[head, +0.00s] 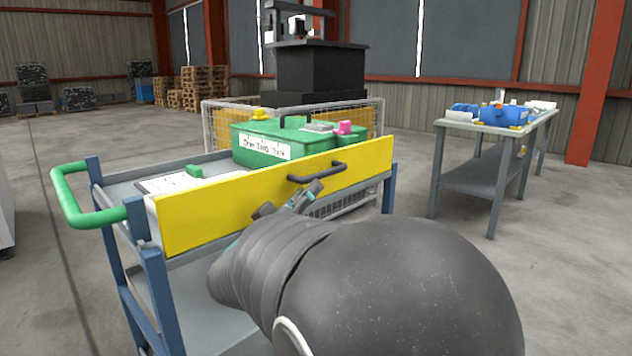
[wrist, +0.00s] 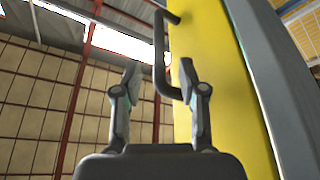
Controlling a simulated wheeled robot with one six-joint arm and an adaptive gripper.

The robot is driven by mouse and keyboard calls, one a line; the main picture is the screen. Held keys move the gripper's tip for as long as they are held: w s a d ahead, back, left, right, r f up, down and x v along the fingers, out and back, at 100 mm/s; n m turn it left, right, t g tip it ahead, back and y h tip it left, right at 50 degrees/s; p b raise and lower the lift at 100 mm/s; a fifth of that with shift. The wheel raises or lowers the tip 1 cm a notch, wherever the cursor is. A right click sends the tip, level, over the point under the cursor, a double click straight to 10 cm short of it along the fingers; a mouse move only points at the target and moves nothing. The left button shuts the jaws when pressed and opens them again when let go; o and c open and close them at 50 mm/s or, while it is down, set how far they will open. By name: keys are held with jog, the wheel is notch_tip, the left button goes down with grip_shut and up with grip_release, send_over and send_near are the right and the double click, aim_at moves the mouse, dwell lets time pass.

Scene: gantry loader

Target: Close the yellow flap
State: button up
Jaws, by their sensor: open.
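The yellow flap (head: 240,207) stands upright along the near side of a blue-framed cart. A dark bar handle (head: 317,172) is fixed on its face, right of the middle. My gripper (head: 290,199) is open in front of the flap, just below the handle in the head view. In the wrist view the yellow flap (wrist: 205,35) fills the right part, and the handle (wrist: 159,50) appears between the open fingers of my gripper (wrist: 159,75). The fingers do not grip it, and I cannot tell how deep they reach.
A green box (head: 262,150) with a label sits on the cart top (head: 120,180) behind the flap. A green push handle (head: 85,213) sticks out left. A wire-mesh cage (head: 215,120) stands behind. A grey table (head: 480,178) is at right, with open floor between.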

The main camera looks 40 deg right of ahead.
jog(key=shift+v, duration=2.5)
